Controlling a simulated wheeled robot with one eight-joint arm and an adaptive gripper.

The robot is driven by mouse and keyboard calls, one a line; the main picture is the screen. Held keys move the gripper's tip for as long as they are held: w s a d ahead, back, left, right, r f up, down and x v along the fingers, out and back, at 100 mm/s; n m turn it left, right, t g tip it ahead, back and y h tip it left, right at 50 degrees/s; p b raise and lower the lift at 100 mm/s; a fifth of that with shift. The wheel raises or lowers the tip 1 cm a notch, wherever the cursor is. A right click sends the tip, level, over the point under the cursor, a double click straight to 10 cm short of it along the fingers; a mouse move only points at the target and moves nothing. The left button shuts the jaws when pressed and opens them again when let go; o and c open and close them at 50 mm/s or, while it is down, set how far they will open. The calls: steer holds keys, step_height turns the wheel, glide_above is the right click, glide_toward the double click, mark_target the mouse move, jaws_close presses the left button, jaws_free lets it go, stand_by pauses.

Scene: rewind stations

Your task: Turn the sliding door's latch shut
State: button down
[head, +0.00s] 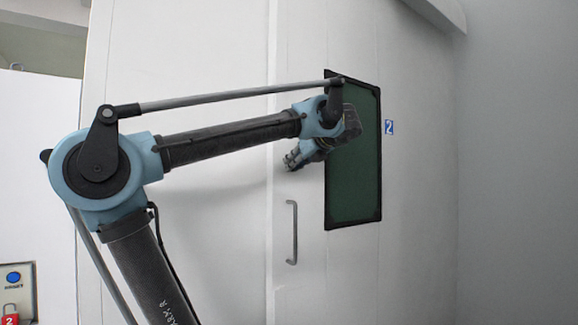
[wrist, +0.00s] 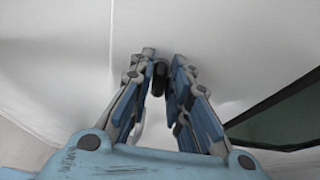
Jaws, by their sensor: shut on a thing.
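The white sliding door (head: 350,265) fills the middle of the head view, with a dark green window and a vertical grey handle (head: 292,232). My gripper (head: 292,160) is at the door's left part, above the handle and left of the window. In the wrist view my gripper (wrist: 163,62) is shut on a small dark piece, which looks like the latch (wrist: 159,78), close against the white surface. Its turn angle cannot be told. In the head view the latch is hidden by my fingers.
The green window (head: 352,190) has a black frame, and a blue "2" sign (head: 389,127) is to its right. A control box with a blue button (head: 13,277) and a red padlock (head: 10,315) is at the lower left. A plain wall stands at right.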

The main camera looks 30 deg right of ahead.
steer(key=shift+s+a+f+n+t+h, duration=0.2)
steer(key=shift+n+t+h, duration=0.65)
steer(key=shift+n, duration=1.3)
steer(key=shift+w+a+f+n+t+h, duration=0.2)
steer(key=shift+f+n+t+h, duration=0.15)
steer(key=shift+n+h, duration=1.4)
steer(key=shift+s+a+f+n+t+h, duration=0.1)
steer(key=shift+a+f+n+t+h, duration=0.35)
steer(key=shift+n, duration=2.15)
steer(key=shift+d+r, duration=0.2)
steer(key=shift+d, duration=0.05)
steer(key=c, duration=1.6)
jaws_free()
steer(key=shift+c, duration=0.2)
steer(key=shift+r, duration=0.1)
